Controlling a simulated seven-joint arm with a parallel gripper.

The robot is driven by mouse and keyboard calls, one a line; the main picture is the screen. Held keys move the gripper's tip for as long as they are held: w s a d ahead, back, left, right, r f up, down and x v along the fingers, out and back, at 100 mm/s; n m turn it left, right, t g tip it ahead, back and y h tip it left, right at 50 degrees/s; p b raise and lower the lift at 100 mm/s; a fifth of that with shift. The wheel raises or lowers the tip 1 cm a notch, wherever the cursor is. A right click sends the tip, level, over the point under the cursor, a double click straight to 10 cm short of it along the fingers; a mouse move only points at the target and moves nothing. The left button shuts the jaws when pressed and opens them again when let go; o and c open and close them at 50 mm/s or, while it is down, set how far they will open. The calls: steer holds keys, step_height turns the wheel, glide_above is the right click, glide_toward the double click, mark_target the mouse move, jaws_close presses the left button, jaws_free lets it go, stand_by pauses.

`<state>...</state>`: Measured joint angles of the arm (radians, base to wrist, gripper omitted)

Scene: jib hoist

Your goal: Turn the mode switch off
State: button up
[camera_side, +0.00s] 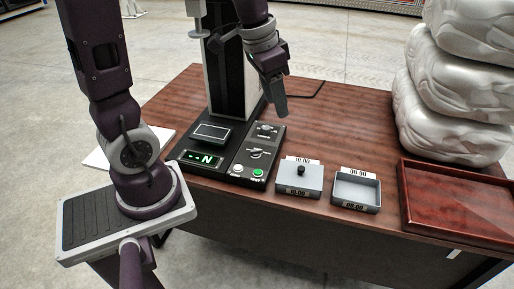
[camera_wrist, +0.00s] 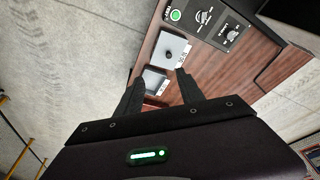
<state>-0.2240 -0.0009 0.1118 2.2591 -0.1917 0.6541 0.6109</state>
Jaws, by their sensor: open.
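A dark control panel (camera_side: 258,150) at the foot of the test stand carries two rotary switches: a far one (camera_side: 266,129) and a near one (camera_side: 256,153). Their labels are too small to read, so I cannot tell which is the mode switch. In the wrist view the two switches (camera_wrist: 204,16) and (camera_wrist: 231,35) show at the top right. My gripper (camera_side: 279,107) points down above the right far edge of the panel, apart from the switches.
A white button (camera_side: 238,168) and a green lit button (camera_side: 257,172) sit at the panel's front, beside a display (camera_side: 204,159). The stand's column (camera_side: 228,80) rises behind.

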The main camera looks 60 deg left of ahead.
steer(key=w+a+f+g, duration=0.1)
steer(key=w+a+f, duration=0.2)
steer(key=a+f, duration=0.25)
steer(key=m+g, duration=0.1)
steer(key=g, duration=0.1)
glide_above(257, 150)
step_height(257, 150, down, 15)
steer(key=shift+r, duration=0.2)
step_height(257, 150, down, 7)
steer(key=shift+f, duration=0.1)
jaws_close()
